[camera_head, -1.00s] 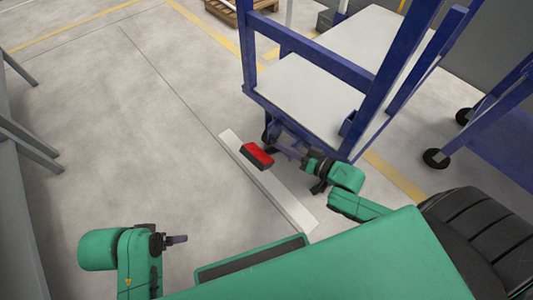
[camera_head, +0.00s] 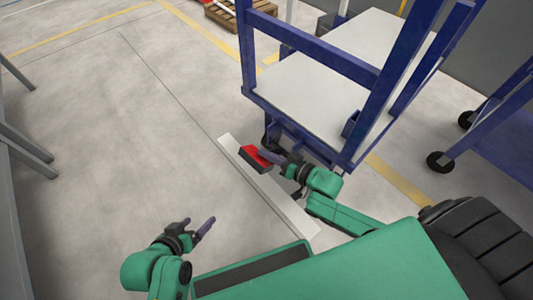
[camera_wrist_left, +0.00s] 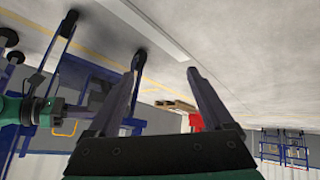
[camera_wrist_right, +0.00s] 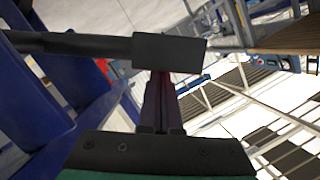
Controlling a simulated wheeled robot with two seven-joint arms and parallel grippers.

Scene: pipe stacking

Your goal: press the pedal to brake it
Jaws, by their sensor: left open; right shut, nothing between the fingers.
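The pedal (camera_head: 249,160) is a block with a red top and dark sides, at the base of the blue cart in the head view. In the right wrist view a dark block on a bar (camera_wrist_right: 170,52), which looks like the pedal, crosses in front of the fingers. My right gripper (camera_head: 264,155) is shut and empty, its fingertips at the pedal's right side. The block hides the tips in the right wrist view, so I cannot tell if they touch. My left gripper (camera_head: 198,224) is open and empty, low and left of the white floor strip; its spread fingers show in the left wrist view (camera_wrist_left: 163,95).
The blue cart (camera_head: 310,52) with white shelves stands behind the pedal. A white strip (camera_head: 290,210) lies on the floor under the pedal. Another blue wheeled cart (camera_head: 500,125) is at the right.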

